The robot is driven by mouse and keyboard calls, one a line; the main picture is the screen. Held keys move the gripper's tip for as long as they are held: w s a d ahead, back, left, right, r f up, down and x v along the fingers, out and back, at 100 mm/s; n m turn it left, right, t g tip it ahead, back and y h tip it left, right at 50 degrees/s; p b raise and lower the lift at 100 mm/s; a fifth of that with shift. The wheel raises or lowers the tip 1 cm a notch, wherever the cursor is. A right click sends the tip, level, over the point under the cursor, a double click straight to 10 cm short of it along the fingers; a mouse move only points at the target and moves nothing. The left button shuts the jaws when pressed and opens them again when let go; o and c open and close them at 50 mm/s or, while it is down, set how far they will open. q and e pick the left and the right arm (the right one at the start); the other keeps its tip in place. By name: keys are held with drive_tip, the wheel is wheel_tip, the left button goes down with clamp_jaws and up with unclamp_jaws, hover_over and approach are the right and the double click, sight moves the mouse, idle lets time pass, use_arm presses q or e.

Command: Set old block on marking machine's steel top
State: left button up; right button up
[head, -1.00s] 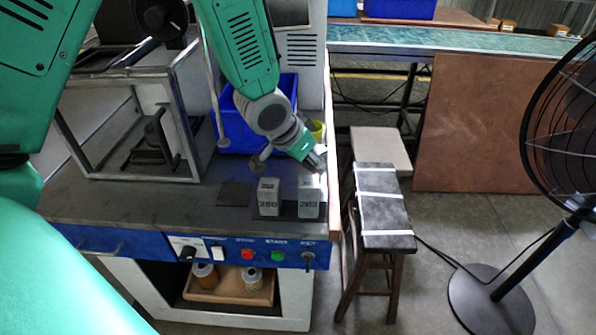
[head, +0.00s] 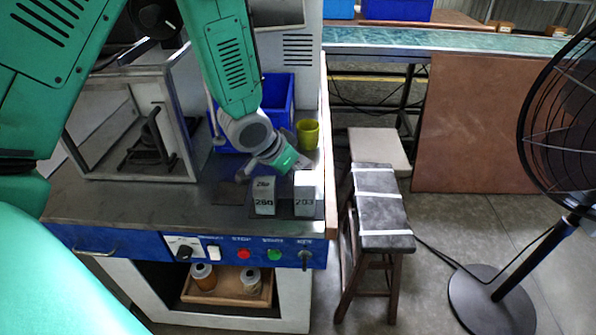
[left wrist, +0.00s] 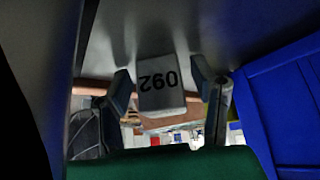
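Two grey blocks stand upright side by side on the machine's steel top (head: 130,205), near its front right. I cannot tell which is the old one. My left gripper (head: 275,168) is just behind and above the blocks. My right gripper is not in view.
A dark square patch (head: 229,193) lies left of the blocks. A blue bin (head: 278,100) and yellow cup (head: 308,134) stand behind. A framed enclosure (head: 130,130) is at left. Buttons line the blue front panel (head: 120,242). A stool (head: 382,205) and fan (head: 560,130) are at right.

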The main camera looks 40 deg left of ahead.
use_arm(q)
drive_tip(key=shift+a+f, duration=0.2)
drive_tip(key=shift+a, duration=0.6)
drive_tip(key=shift+d+r, duration=0.2)
drive_tip(key=shift+d, duration=0.4)
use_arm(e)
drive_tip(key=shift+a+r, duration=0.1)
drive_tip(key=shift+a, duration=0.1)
use_arm(q)
drive_tip(key=shift+a+r, duration=0.1)
drive_tip(key=shift+r, duration=0.15)
drive_tip(key=p+v, duration=0.2)
drive_tip(key=v, duration=0.9)
drive_tip(key=shift+s+a+r+p, duration=0.2)
drive_tip(key=shift+s+a+p, duration=0.1)
drive_tip(key=shift+p, duration=0.1)
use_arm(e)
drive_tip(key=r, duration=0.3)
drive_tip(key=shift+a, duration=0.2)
use_arm(q)
drive_tip(key=shift+a, duration=0.1)
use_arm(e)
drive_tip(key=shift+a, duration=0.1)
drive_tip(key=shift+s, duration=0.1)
